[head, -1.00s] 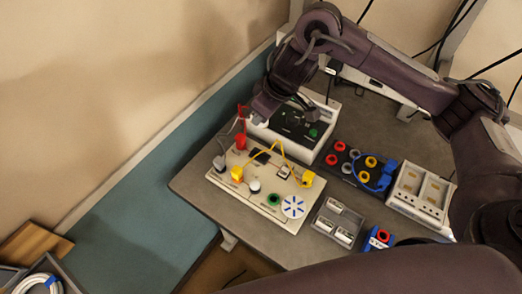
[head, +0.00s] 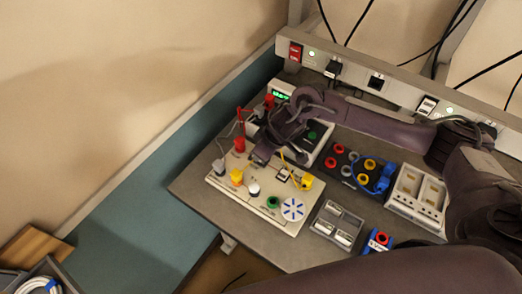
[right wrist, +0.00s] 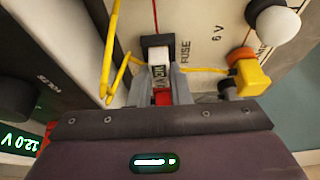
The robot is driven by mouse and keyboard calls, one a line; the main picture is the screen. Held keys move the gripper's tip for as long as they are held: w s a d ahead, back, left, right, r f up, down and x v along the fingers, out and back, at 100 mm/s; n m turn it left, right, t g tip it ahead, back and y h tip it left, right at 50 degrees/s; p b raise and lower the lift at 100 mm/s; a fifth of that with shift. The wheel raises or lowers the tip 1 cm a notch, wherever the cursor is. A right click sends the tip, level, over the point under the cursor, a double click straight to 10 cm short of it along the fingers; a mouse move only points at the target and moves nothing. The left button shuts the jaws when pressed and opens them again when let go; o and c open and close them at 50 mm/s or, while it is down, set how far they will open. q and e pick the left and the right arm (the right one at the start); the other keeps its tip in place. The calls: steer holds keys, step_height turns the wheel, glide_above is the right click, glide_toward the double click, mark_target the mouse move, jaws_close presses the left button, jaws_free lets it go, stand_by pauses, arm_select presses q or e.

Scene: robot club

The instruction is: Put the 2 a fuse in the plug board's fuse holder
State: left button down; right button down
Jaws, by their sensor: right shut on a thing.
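The cream plug board (head: 222,183) lies on the grey table in the head view, with coloured plugs and sockets on it. My right gripper (right wrist: 158,78) is shut on a small fuse (right wrist: 158,57) with a white body, a dark label and red below. The fuse's far end is at the black fuse holder (right wrist: 157,41), beside the printed word FUSE; I cannot tell whether it is seated. In the head view my right gripper (head: 262,154) is low over the board's back part and hides the holder and fuse. My left gripper is not in view.
A yellow lead (right wrist: 112,55) runs close beside the right fingers. A power unit with a green display (head: 281,97) stands behind the board. A socket block (head: 343,168), a grey tray (head: 318,226) and a white unit (head: 418,200) stand to the right.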

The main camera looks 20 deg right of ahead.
steer(key=shift+f, duration=0.1)
steer(key=c, duration=1.3)
jaws_free()
steer(key=shift+c, duration=0.2)
steer(key=b+v, duration=0.1)
steer(key=v, duration=1.1)
steer(key=shift+b, duration=0.35)
